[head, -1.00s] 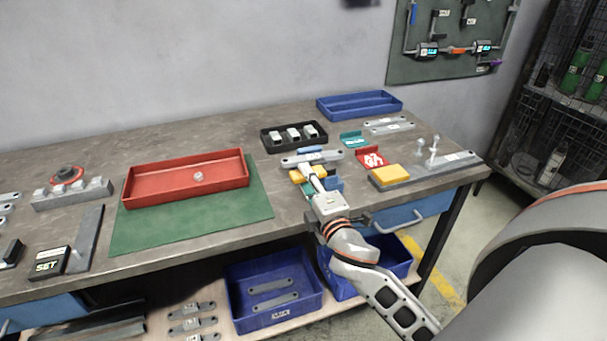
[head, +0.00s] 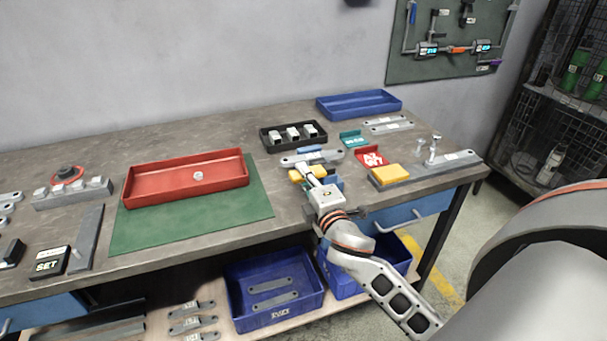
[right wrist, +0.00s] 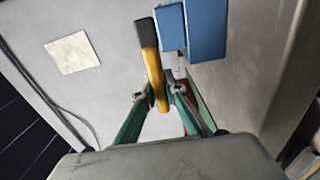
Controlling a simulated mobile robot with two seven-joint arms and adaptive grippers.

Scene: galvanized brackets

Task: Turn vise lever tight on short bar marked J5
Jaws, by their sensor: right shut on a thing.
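The blue vise (head: 333,180) stands near the front edge of the bench, partly hidden by my right gripper; its blue jaws (right wrist: 205,28) show in the right wrist view. A short grey bar with a pale label (head: 296,161) lies at the vise's jaws; I cannot read the label. The yellow vise lever (head: 296,175) has a dark end and shows between the green fingers in the right wrist view (right wrist: 154,68). My right gripper (head: 308,176) is shut on this lever; the fingertips (right wrist: 155,92) sit on both sides of it. My left gripper is out of view.
A black tray with grey blocks (head: 266,142) stands behind the vise. A red holder (head: 370,157), a teal holder (head: 352,138) and a yellow block on a grey plate (head: 386,175) are to the right. A red tray (head: 135,190) on a green mat (head: 255,203) is left.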

